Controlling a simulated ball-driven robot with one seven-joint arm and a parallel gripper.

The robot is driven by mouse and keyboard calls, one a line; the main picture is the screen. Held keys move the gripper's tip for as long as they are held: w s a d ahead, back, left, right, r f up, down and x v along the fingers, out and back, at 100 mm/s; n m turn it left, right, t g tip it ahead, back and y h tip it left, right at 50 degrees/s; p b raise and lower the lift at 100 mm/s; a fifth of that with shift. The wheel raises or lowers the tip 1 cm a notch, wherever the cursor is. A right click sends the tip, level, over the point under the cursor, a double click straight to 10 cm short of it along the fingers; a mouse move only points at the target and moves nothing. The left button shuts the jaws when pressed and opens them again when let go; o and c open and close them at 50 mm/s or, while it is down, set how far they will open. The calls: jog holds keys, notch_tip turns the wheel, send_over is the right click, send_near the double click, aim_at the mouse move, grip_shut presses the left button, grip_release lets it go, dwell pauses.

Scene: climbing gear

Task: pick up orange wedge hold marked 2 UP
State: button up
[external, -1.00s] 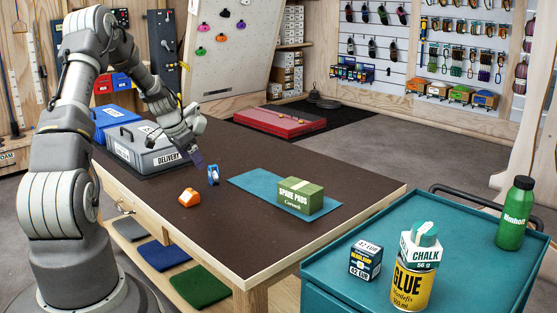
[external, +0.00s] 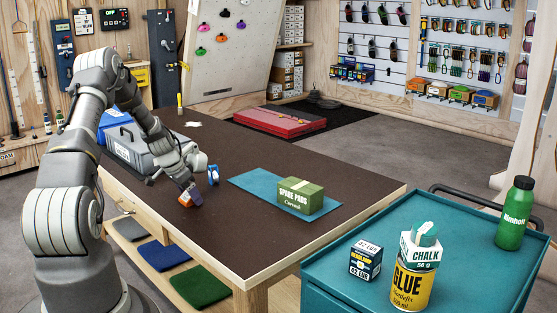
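The orange wedge hold (external: 184,200) sits on the dark table top, left of centre, and is partly hidden by my gripper. Its marking cannot be read at this size. My gripper (external: 190,198) points down at the hold, with its fingers at table height right at it. I cannot tell whether the fingers are open around the hold or shut on it.
A blue and white object (external: 213,175) stands close to the right of my gripper. A green spare pads box (external: 300,195) sits on a teal mat (external: 247,182). A grey case (external: 122,148) stands behind my arm. The table's front right is clear.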

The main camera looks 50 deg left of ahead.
jog(key=c, duration=0.8)
jog(key=shift+r, duration=0.15)
